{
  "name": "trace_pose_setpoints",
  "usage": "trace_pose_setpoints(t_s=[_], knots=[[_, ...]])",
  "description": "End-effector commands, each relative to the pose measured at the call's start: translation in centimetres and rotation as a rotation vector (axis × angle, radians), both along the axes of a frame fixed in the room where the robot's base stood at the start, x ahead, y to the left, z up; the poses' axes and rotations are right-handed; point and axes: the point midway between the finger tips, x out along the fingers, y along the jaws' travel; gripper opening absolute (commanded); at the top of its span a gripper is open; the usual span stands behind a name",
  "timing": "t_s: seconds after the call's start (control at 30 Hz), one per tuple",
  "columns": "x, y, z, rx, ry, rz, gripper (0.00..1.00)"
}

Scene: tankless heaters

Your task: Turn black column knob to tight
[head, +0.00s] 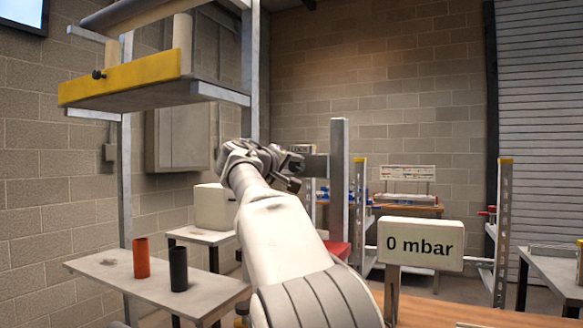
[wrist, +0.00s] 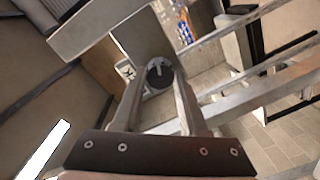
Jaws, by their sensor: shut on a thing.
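The black column knob (wrist: 158,73) is a dark round disc with a light pointer mark, seen in the wrist view between my fingertips. My gripper (wrist: 161,86) is shut on it, with one finger on each side. In the head view my gripper (head: 294,166) is raised at the end of my arm, beside a grey upright column (head: 340,190). The knob itself is hidden there behind the gripper and wrist. I cannot read any tight marking.
A sign reading "0 mbar" (head: 421,244) stands at right front. A grey table (head: 215,291) at left carries an orange cylinder (head: 141,257) and a black cylinder (head: 178,268). A yellow-edged shelf (head: 120,82) hangs upper left. A workbench (head: 408,208) stands behind.

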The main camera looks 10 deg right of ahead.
Motion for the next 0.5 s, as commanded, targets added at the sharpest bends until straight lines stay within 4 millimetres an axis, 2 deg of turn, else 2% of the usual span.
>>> trace_pose_setpoints(t_s=[0.07, 0.1, 0.2, 0.23, 0.5], knots=[[0.0, -0.01, -0.03, 0.0, 0.0, -0.001, 0.0], [0.0, -0.01, -0.03, -0.001, 0.001, -0.001, 0.49], [-0.01, -0.01, -0.02, -0.001, 0.001, -0.001, 0.67], [0.0, 0.0, -0.01, -0.001, 0.001, 0.0, 0.72], [-0.03, 0.02, 0.0, -0.001, 0.001, 0.0, 0.72]])
